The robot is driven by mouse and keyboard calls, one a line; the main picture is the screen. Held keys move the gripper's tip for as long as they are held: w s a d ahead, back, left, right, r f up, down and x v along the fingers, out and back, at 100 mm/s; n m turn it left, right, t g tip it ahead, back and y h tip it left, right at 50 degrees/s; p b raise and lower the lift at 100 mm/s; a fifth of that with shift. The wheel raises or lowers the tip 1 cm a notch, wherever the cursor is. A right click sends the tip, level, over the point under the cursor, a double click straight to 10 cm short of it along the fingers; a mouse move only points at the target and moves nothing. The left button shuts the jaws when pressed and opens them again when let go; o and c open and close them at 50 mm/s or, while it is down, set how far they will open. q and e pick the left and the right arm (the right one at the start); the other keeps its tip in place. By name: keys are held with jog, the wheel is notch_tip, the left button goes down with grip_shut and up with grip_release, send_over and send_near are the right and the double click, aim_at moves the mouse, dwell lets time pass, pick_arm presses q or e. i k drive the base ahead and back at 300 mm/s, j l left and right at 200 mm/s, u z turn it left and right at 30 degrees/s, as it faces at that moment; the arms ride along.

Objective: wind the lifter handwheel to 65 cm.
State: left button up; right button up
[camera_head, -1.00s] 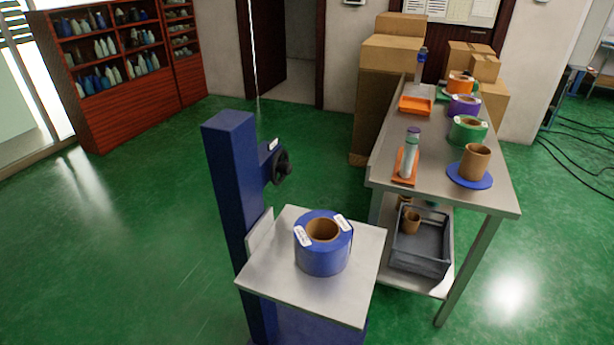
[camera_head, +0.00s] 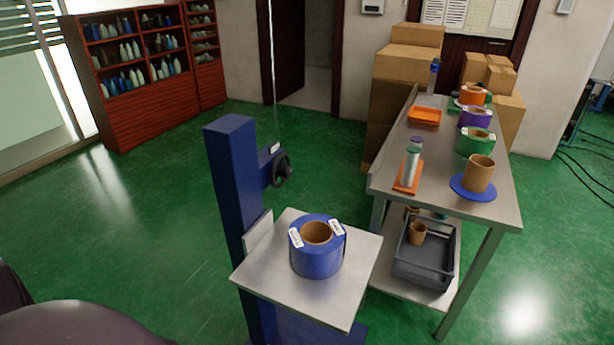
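The lifter is a blue column (camera_head: 236,185) with a pale square platform (camera_head: 345,303) on its right side. Its dark handwheel (camera_head: 281,170) sits on a blue bracket near the top of the column, facing right. A small white label (camera_head: 274,148) is on the bracket; its text is too small to read. A blue roll (camera_head: 318,255) with a brown core and white tags stands upright on the platform. Neither of my grippers is in view. A dark rounded shape shows at the lower left, probably part of my arm.
A metal table (camera_head: 435,203) stands right of the lifter, with coloured rolls, an orange tray (camera_head: 424,116) and a bottle (camera_head: 413,165). A grey crate (camera_head: 425,270) is on its lower shelf. Cardboard boxes (camera_head: 398,95) stand behind. Green floor (camera_head: 150,215) is clear left of the lifter.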

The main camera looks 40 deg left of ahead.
aim_at(285, 171)
jog(key=i+l+z, duration=0.2)
jog(key=l, duration=0.2)
jog(key=i+l+z, duration=0.2)
jog(key=l, duration=0.15)
jog(key=i+l+z, duration=0.1)
jog(key=i+l, duration=0.2)
jog(key=i+l+z, duration=0.15)
jog(key=i, duration=0.4)
jog(key=i+u, duration=0.15)
jog(key=u, duration=0.3)
jog(key=i+l+u, duration=0.1)
jog(key=u, duration=0.35)
jog(key=i+l+u, duration=0.1)
jog(key=u, duration=0.35)
jog(key=i+u, duration=0.1)
jog(key=u, duration=0.35)
jog(key=l+u, duration=0.15)
jog(key=u, duration=0.3)
jog(key=i+l+u, duration=0.1)
jog(key=u, duration=0.35)
jog(key=l+u, duration=0.15)
jog(key=u, duration=0.3)
jog(key=l+u, duration=0.15)
jog(key=u, duration=0.3)
jog(key=l+u, duration=0.2)
jog(key=u, duration=0.25)
jog(key=i, duration=0.05)
